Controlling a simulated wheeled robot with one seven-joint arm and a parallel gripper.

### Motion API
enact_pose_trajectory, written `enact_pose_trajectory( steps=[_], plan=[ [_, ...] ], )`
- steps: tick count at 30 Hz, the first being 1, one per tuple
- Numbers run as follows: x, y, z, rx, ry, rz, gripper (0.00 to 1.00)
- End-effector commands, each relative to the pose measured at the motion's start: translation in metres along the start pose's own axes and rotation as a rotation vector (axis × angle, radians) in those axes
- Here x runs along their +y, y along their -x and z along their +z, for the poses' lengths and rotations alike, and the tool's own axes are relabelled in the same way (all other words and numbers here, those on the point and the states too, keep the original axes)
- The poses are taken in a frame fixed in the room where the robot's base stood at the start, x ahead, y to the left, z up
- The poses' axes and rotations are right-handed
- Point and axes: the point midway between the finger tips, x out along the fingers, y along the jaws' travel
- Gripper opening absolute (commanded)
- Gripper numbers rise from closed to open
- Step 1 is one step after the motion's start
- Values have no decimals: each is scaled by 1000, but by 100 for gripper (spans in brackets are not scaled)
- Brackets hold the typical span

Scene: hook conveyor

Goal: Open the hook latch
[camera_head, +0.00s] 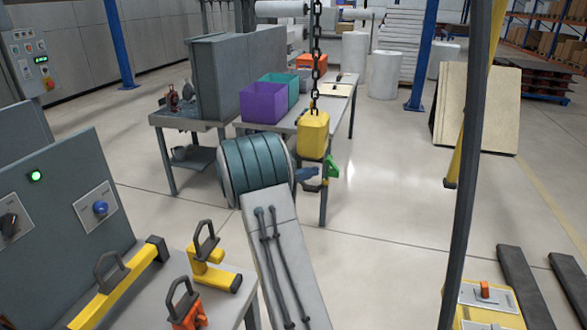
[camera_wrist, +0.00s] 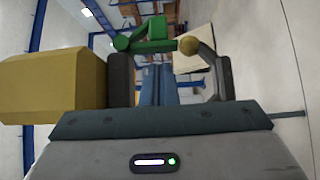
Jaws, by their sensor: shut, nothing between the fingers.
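The hook hangs below a yellow block (camera_head: 313,134) on a chain. The block is at the left of the wrist view (camera_wrist: 52,80), with the hook's dark grey neck (camera_wrist: 121,78) beside it. The hook's grey curved arm (camera_wrist: 212,68) is at the right, with a yellowish round tip. A green latch (camera_wrist: 150,40) spans from near the neck to that tip; it also shows in the head view (camera_head: 333,167). My gripper (camera_wrist: 158,82) has blue fingers shut together and empty. They appear within the hook's opening beside the latch; contact cannot be told. My arm hides most of the hook in the head view.
A table (camera_head: 338,90) behind the hook carries a purple bin (camera_head: 264,103) and a teal bin. A dark post (camera_head: 466,170) stands right. Floor between is clear.

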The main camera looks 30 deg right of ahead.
Motion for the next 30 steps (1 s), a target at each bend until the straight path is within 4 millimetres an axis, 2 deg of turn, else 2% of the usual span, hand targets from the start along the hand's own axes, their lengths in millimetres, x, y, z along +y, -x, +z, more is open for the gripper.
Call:
enact_pose_trajectory(
  steps=[6, 30],
  plan=[
    [0, -10, 10, 0, 0, 0, 0],
    [-4, -12, 12, 1, 51, 52, 0]
  ],
)
